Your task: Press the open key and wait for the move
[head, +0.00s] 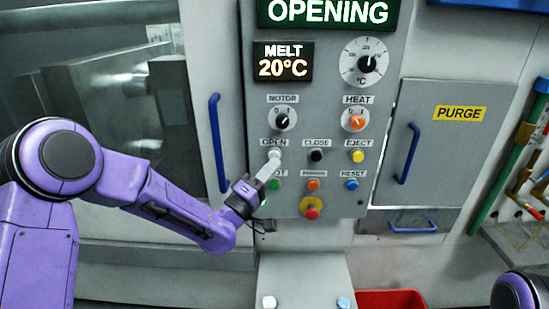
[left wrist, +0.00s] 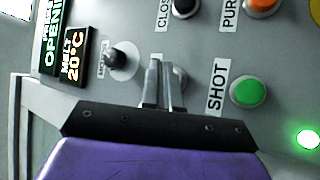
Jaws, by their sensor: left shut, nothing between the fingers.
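The open key (head: 274,152) is a pale round button under the OPEN label on the grey control panel (head: 335,115). My left gripper (head: 269,168) is shut and empty, with its fingertips at the key. In the left wrist view the shut fingers (left wrist: 162,88) point at the panel and hide most of the key, so I cannot tell whether it is pressed in. The display (head: 328,12) reads OPENING in white on green. My right gripper is out of view; only a purple part of my right arm shows at the lower right.
The black CLOSE key (head: 316,155) is right of the open key, and the green SHOT key (head: 274,184) is just below. A red stop knob (head: 311,208) on yellow sits lower. A blue-handled door (head: 130,110) is at left, a PURGE cabinet (head: 440,150) at right.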

